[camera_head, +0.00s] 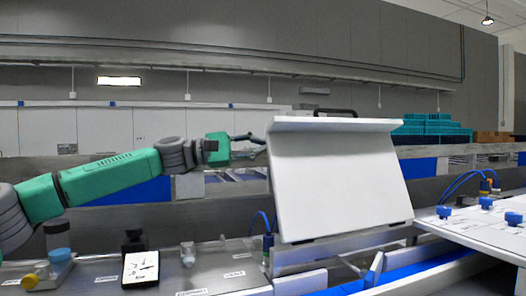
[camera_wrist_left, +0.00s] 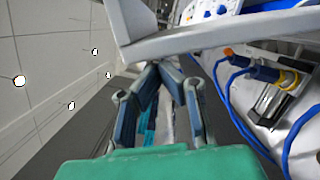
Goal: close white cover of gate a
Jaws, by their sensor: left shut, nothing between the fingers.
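The white cover (camera_head: 340,185) stands raised and tilted above the conveyor line in the head view, with a bent lip along its top and a black handle (camera_head: 335,112) behind that lip. My left gripper (camera_head: 262,145) is shut and empty at the cover's upper left edge. In the left wrist view, the fingers of my left gripper (camera_wrist_left: 162,70) come together just below the white cover's edge (camera_wrist_left: 215,38). I cannot tell whether they touch it. No gate label is readable. My right gripper is not in view.
A blue-edged conveyor (camera_head: 400,272) runs under the cover. A white panel with blue knobs (camera_head: 486,204) lies to the right. Blue cables and fittings (camera_wrist_left: 255,70) are close to the gripper's right in the wrist view. A small black-and-white device (camera_head: 140,266) and bottles stand at front left.

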